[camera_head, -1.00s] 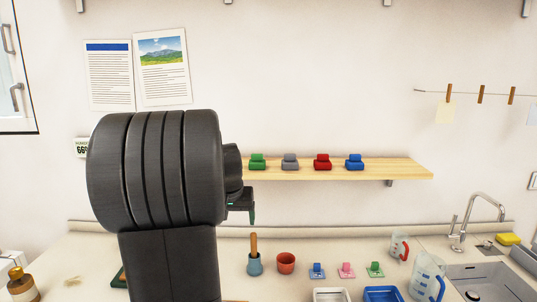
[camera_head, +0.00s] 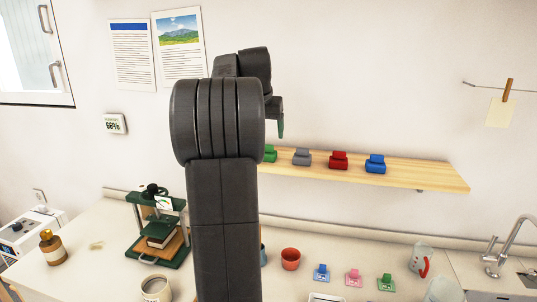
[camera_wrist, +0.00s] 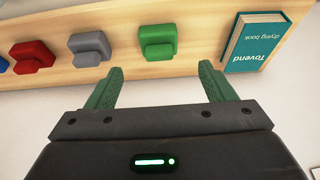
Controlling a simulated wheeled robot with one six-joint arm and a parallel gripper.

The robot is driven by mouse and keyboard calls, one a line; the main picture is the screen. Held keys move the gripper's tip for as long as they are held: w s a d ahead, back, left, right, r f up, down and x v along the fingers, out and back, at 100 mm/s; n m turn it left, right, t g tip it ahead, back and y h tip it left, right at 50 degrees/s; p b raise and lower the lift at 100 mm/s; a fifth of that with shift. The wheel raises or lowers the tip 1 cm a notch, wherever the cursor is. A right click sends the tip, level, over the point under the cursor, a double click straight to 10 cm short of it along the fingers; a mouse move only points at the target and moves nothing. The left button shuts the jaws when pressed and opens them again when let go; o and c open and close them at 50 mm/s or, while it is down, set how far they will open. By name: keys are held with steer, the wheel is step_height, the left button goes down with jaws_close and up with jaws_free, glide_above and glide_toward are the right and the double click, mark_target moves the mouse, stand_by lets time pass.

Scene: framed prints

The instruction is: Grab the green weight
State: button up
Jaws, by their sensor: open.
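The green weight (camera_wrist: 158,42) sits on the wooden shelf, just beyond my fingertips in the wrist view. In the head view the green weight (camera_head: 270,154) is at the left of the row, partly hidden by my arm. My gripper (camera_wrist: 160,82) is open and empty, with its two green fingers to either side of and short of the weight. In the head view one green finger of my gripper (camera_head: 281,128) shows above the shelf; the other is hidden.
On the shelf (camera_head: 430,177) stand a grey weight (camera_wrist: 90,47), a red weight (camera_wrist: 32,56) and a blue weight (camera_wrist: 3,64) in a row beside the green one. A teal book (camera_wrist: 256,42) lies on its other side. The counter below holds cups and small coloured items.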

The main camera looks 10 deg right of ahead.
mark_target(268, 145)
steer(key=p+x, duration=0.1)
steer(key=x, duration=0.6)
steer(key=shift+w+d+f, duration=0.15)
steer(key=shift+w+f, duration=0.1)
steer(key=shift+w, duration=0.05)
steer(key=c, duration=1.4)
steer(key=shift+o, duration=0.2)
steer(key=shift+r, duration=0.1)
